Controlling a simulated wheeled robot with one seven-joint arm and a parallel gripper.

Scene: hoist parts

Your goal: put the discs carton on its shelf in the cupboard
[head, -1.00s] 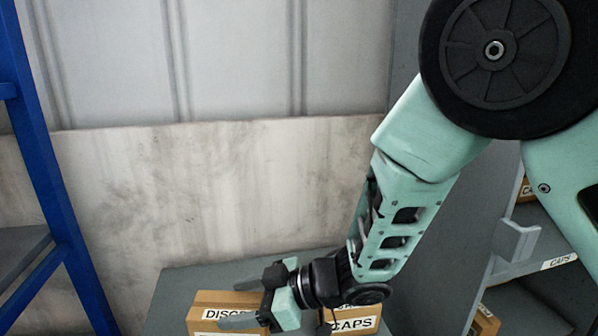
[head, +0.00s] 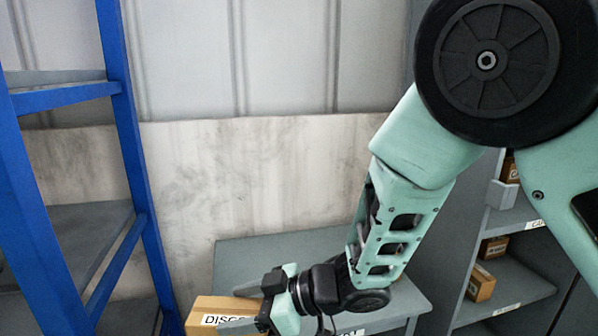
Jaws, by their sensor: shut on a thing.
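The discs carton (head: 208,308) is a brown box with a white label reading "DISC…", at the bottom of the head view. My gripper (head: 243,307) is shut on it, with one finger on the far side and one on the near side. The carton's lower part is cut off by the picture edge, and its right end is hidden behind the gripper. The grey cupboard (head: 520,283) is at the right, with its shelves open towards me. My arm covers part of it.
A grey table (head: 290,248) stands behind the carton. Small brown cartons (head: 481,284) sit on the cupboard shelves, which carry white labels. A blue-framed rack (head: 128,130) with grey shelves stands at the left. A partly hidden white label shows at the bottom, below my wrist.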

